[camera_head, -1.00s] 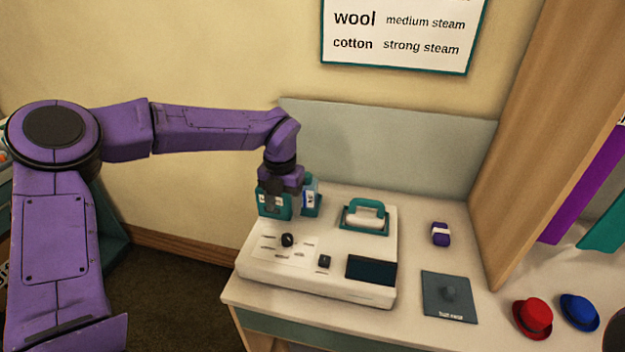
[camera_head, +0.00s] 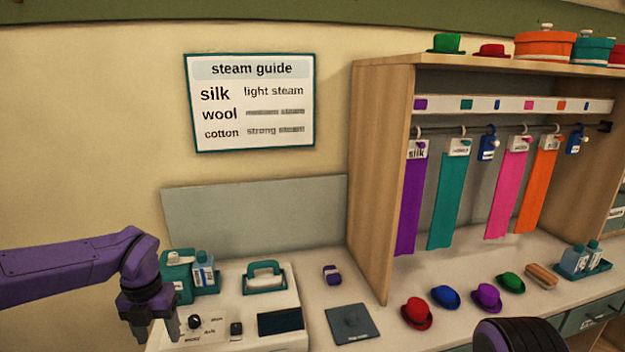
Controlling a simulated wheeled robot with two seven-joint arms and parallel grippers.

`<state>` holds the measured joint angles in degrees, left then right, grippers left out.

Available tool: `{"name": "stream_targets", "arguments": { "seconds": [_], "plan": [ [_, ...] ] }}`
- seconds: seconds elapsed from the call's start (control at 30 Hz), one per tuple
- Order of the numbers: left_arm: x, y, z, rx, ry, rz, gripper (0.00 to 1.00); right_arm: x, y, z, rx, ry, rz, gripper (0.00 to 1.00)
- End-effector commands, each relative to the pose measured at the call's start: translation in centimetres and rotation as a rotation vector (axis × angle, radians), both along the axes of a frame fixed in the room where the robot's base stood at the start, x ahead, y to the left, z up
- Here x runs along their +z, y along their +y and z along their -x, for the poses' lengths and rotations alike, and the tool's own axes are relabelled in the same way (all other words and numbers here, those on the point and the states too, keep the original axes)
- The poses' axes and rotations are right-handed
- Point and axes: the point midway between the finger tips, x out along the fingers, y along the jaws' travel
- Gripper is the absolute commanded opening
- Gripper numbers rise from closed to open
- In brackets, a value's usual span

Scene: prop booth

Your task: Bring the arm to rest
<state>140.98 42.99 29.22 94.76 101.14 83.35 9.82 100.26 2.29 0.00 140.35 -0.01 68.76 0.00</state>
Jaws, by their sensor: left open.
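My left arm, purple, comes in from the left. Its gripper (camera_head: 152,326) points down, open and empty, over the left front part of the white steam station (camera_head: 258,338). The station carries a dark knob (camera_head: 194,321), a small black switch (camera_head: 236,328) and a dark screen (camera_head: 280,322). A teal-handled iron (camera_head: 264,277) sits at its back. My right gripper is not in view; a dark rounded part at the bottom right may belong to my other arm.
A purple roll (camera_head: 332,275) and a dark pad (camera_head: 352,322) lie on the counter. Several small hats (camera_head: 416,313) stand to the right, below a wooden rack (camera_head: 380,180) with hanging ribbons. A steam guide (camera_head: 250,102) hangs on the wall.

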Motion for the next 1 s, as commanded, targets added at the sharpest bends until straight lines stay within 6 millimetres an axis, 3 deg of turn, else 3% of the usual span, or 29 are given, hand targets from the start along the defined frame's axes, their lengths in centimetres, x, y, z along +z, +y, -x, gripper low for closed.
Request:
{"name": "stream_targets", "arguments": {
  "seconds": [0.4, 0.6, 0.77, 0.83, 0.93, 1.0],
  "plan": [
    [-1.3, 3.5, -0.5, -0.208, -0.089, -0.223, 0.59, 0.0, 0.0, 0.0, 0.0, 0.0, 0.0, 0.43],
    [-4.3, 4.8, -0.2, -0.477, -0.091, -0.464, 0.59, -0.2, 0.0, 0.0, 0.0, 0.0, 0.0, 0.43],
    [-9.3, 4.8, 1.1, -0.859, -0.039, -0.699, 0.59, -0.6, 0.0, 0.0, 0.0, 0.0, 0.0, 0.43],
    [-12.7, 4.0, 2.6, -1.115, 0.005, -0.799, 0.59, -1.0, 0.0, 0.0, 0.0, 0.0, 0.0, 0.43],
    [-19.3, 1.8, 7.0, -1.594, 0.08, -0.88, 0.59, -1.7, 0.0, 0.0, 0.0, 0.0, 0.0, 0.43],
    [-23.5, 0.2, 11.5, -1.917, 0.119, -0.86, 0.59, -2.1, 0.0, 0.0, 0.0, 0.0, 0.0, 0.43]
  ]
}}
